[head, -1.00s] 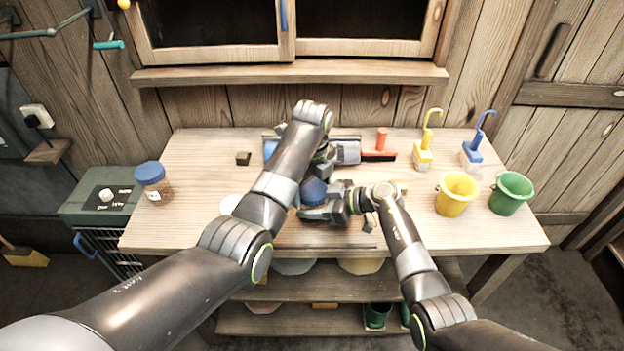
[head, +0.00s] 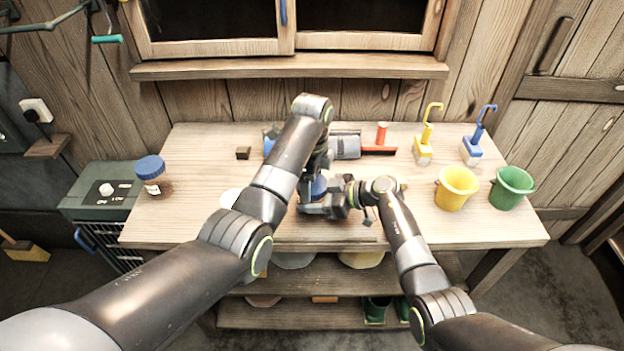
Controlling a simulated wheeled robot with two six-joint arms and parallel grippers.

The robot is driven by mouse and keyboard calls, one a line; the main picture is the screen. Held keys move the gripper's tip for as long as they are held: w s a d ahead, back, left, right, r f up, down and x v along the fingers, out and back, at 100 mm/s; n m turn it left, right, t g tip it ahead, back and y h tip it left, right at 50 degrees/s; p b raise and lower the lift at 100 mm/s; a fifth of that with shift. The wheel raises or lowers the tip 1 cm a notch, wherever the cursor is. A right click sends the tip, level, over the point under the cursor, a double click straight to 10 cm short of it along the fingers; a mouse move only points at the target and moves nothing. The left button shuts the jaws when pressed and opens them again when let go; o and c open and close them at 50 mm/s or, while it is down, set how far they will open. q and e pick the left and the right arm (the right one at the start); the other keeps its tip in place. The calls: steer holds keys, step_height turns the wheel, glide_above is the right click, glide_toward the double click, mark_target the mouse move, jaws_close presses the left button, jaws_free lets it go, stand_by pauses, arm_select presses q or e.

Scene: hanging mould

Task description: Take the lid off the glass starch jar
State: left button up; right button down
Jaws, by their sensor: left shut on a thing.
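A jar with a blue lid (head: 319,186) is at the middle of the bench, mostly hidden by my two grippers. My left gripper (head: 318,172) comes down from above and is shut on the blue lid. My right gripper (head: 322,207) reaches in from the right, low beside the jar body. Its fingers are partly hidden, so I cannot tell how firmly they close around the jar. Whether the lid is apart from the jar does not show.
Another blue-lidded jar (head: 151,175) with brown contents stands at the bench's left end. Yellow (head: 455,190) and green (head: 511,188) buckets and two hooked brushes stand at the right. A grey and blue item and a red-edged tool lie behind my grippers.

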arm_select(q)
steer(key=n, duration=0.4)
steer(key=shift+r, duration=0.2)
stand_by(0.5)
steer(key=shift+r, duration=0.95)
steer(key=shift+r, duration=0.1)
steer(key=shift+r, duration=1.9)
arm_select(e)
steer(key=shift+c, duration=1.6)
jaws_free()
steer(key=shift+d, duration=0.1)
